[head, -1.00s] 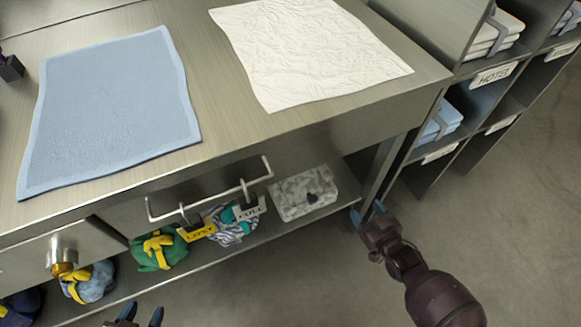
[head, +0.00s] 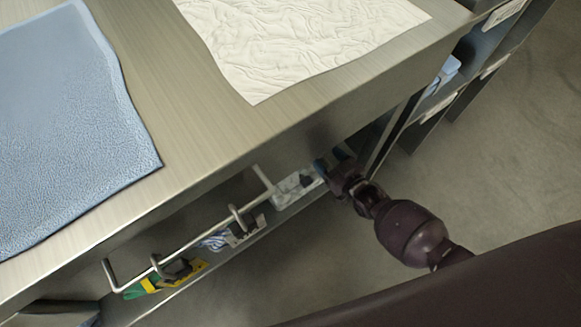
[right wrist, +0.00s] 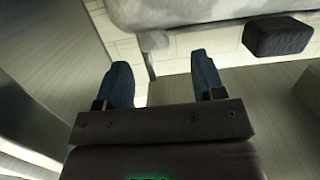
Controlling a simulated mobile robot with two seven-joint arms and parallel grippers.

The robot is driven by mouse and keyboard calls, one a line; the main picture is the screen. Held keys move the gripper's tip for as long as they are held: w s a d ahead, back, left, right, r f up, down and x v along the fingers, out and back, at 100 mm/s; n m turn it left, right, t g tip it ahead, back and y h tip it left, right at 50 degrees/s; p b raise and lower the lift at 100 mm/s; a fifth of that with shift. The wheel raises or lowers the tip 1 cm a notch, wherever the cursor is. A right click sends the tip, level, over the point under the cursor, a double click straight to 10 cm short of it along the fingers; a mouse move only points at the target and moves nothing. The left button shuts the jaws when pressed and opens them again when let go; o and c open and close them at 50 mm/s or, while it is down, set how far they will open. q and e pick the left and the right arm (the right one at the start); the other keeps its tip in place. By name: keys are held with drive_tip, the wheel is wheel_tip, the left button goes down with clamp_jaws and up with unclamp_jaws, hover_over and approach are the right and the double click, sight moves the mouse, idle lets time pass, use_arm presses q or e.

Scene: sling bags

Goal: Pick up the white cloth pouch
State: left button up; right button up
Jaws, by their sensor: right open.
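My right gripper (head: 326,168) reaches under the table at the pouch's right end. In the wrist view its two blue fingers (right wrist: 164,78) are apart with nothing between them, just short of the pouch. My left gripper is out of view.
A metal rail (head: 205,232) runs along the table front above the shelf. A blue towel (head: 70,130) and white cloth (head: 300,45) lie on top. Floor at right is clear.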

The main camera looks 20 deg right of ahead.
drive_tip(key=b+x, duration=0.1)
drive_tip(key=x, duration=0.3)
drive_tip(key=shift+w+d+f+b, duration=0.1)
drive_tip(key=shift+d+f+b, duration=0.05)
drive_tip(key=shift+f+b, duration=0.3)
drive_tip(key=shift+w+r, duration=0.1)
drive_tip(key=shift+w, duration=0.5)
drive_tip(key=shift+c, duration=0.2)
drive_tip(key=shift+r, duration=0.1)
clamp_jaws()
